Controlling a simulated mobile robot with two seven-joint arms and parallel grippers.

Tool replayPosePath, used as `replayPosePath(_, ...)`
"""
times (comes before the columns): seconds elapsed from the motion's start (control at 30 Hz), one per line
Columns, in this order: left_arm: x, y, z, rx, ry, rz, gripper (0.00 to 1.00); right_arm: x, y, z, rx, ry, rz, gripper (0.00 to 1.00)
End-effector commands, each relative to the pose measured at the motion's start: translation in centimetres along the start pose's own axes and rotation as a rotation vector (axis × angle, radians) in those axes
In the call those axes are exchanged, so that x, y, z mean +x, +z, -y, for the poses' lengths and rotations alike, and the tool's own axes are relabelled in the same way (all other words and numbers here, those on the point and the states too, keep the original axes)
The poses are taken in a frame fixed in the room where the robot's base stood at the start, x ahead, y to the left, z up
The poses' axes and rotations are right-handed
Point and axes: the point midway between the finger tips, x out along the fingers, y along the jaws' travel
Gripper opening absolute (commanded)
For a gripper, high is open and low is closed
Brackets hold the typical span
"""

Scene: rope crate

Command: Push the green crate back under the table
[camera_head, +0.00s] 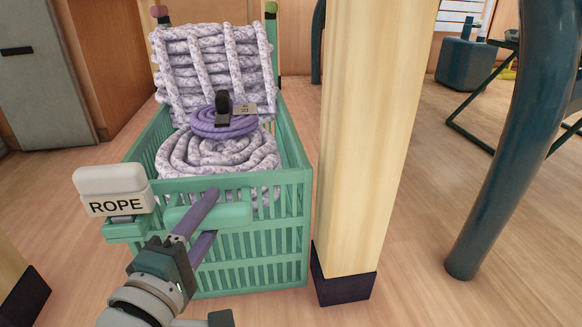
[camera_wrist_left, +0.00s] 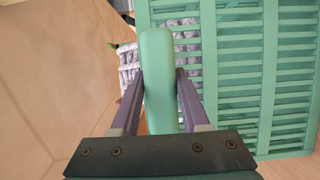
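The green crate (camera_head: 262,243) stands on the wood floor, its slatted front facing me; its slats also show in the wrist view (camera_wrist_left: 238,105). It holds coiled white-and-purple rope (camera_head: 216,160), a purple coil (camera_head: 212,124) on top and more rope stacked behind. A white "ROPE" label block (camera_head: 113,191) sits at its front left corner. My left gripper (camera_head: 206,212) is at the crate's front handle (camera_head: 236,213). In the wrist view its purple fingers lie along both sides of the handle (camera_wrist_left: 157,75), appearing to touch it. My right gripper is out of view.
A thick pale wooden post (camera_head: 372,140) with a dark foot stands close to the crate's right side. Another post foot (camera_head: 22,300) is at the lower left. A dark blue tube leg (camera_head: 510,150) stands farther right. Bare floor lies between post and tube.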

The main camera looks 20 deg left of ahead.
Motion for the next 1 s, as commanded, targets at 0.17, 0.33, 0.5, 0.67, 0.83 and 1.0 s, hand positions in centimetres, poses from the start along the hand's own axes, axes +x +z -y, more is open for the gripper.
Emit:
replayPosePath(0.17,0.0,0.0,-0.1,0.000,0.002,0.001,0.65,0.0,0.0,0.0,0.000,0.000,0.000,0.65)
replayPosePath(0.33,0.0,0.0,0.0,-0.001,0.000,0.000,0.74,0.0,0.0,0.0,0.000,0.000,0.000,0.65)
replayPosePath(0.5,-0.1,0.0,0.0,-0.001,-0.001,0.000,0.74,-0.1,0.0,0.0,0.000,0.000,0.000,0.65)
replayPosePath(0.67,-1.9,0.0,-0.3,-0.002,-0.005,0.000,0.74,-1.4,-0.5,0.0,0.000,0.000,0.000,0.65)
replayPosePath(0.83,-5.5,0.0,-0.4,0.000,-0.008,0.001,0.74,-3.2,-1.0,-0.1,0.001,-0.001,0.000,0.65)
replayPosePath(1.0,-8.5,0.0,-0.2,0.000,-0.004,0.000,0.74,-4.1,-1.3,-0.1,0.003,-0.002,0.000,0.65)
